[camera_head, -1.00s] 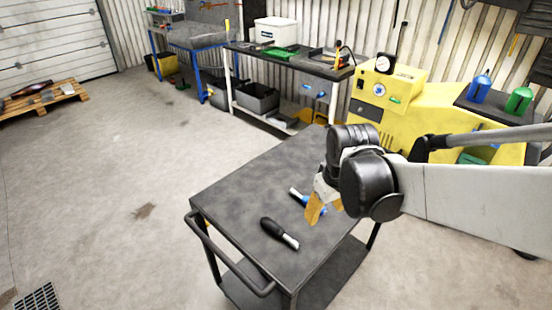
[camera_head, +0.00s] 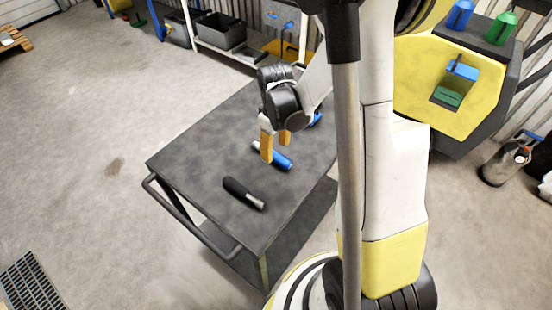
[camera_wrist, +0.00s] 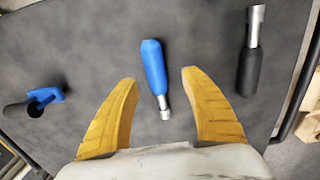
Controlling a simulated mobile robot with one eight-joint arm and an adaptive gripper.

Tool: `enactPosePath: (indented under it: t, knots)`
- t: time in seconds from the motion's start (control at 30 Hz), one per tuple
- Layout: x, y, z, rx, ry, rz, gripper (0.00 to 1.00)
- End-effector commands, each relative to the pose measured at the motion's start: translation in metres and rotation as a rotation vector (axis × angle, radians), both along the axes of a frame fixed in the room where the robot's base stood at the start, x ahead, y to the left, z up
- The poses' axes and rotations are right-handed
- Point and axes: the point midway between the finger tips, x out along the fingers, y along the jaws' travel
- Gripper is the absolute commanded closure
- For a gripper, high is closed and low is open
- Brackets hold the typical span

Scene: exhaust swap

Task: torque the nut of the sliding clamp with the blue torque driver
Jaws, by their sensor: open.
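The blue torque driver (camera_head: 281,160) lies on the dark cart top, with a blue handle and a short silver shaft. My gripper (camera_head: 275,149) points down above it, open and empty. In the wrist view the driver (camera_wrist: 153,66) lies between my two yellow fingers (camera_wrist: 159,78), apart from both, its silver end towards my palm. Its height below the fingertips is hard to tell. I cannot make out the sliding clamp or its nut in any view.
A black-handled tool with a silver shaft (camera_head: 243,193) lies nearby on the cart (camera_head: 190,150). A black and blue item (camera_wrist: 42,101) sits at the left in the wrist view. A yellow machine (camera_head: 425,75) stands behind my arm. Open floor lies left.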

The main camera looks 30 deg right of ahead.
Motion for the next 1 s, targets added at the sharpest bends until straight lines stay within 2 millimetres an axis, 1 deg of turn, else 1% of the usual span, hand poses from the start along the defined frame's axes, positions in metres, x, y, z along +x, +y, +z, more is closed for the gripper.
enactPosePath:
  t: [0.2, 0.3, 0.53, 0.57, 0.6, 0.67, 0.7, 0.73, 1.0]
  knots:
    - [0.003, -0.005, -0.036, 0.0, 0.0, -0.001, 0.45]
    - [0.003, -0.005, -0.047, 0.0, 0.0, -0.001, 0.45]
    - [0.003, -0.005, -0.047, 0.0, 0.0, -0.001, 0.45]
    - [0.003, -0.005, -0.047, 0.0, 0.0, -0.001, 0.53]
    - [0.003, -0.005, -0.047, 0.0, 0.0, -0.001, 0.65]
    - [0.003, -0.005, -0.047, 0.0, 0.0, -0.001, 0.83]
    - [0.003, -0.005, -0.047, 0.0, 0.0, -0.001, 0.96]
    - [0.003, -0.005, -0.047, 0.0, 0.0, -0.001, 1.0]
    - [0.003, -0.005, -0.047, 0.0, 0.0, -0.001, 1.0]
